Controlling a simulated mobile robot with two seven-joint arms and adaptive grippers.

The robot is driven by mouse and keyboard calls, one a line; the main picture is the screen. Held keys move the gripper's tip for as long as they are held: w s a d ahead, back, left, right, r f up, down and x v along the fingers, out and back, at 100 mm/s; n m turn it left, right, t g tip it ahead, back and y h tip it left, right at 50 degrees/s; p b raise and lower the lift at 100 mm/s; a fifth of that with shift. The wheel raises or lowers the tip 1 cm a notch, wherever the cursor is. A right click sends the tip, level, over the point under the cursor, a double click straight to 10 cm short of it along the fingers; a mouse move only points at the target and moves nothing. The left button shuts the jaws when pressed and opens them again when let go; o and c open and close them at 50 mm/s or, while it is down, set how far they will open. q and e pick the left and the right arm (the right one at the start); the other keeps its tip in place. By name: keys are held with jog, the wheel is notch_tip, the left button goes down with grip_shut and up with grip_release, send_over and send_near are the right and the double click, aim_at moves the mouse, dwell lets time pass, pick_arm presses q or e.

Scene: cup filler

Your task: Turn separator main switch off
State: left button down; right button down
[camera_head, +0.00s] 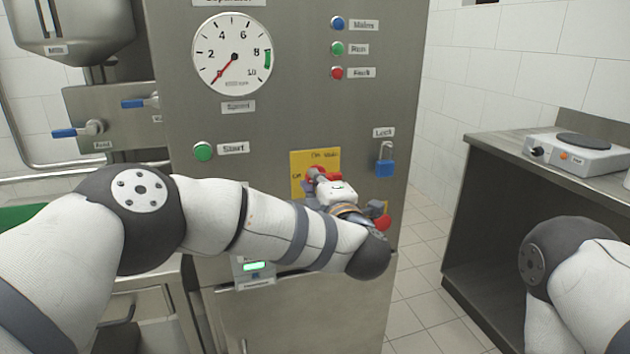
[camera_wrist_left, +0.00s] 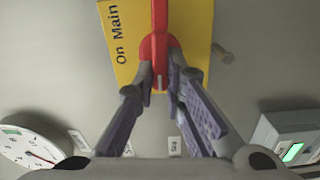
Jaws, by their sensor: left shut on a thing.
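The separator main switch is a red rotary handle (camera_wrist_left: 159,48) on a yellow plate (camera_head: 301,161) on the grey cabinet front. The plate carries the words "On Main" and part of another label. In the left wrist view the red handle lies between the two fingers of my left gripper (camera_wrist_left: 160,88), whose tips are shut on its near end. In the head view the left gripper (camera_head: 317,180) reaches the plate and hides most of the handle. My right gripper is out of view; only part of that arm shows at the lower right.
The cabinet also has a speed gauge (camera_head: 232,54) with its needle low, a green Start button (camera_head: 203,151), a blue padlock (camera_head: 386,166) and a red knob (camera_head: 383,223). A hot plate (camera_head: 578,152) stands on the counter at the right. Open floor lies between.

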pick_arm(q)
jog(key=shift+n, duration=0.6)
jog(key=c, duration=1.7)
grip_release()
jog(key=shift+o, duration=0.2)
jog(key=v, duration=1.2)
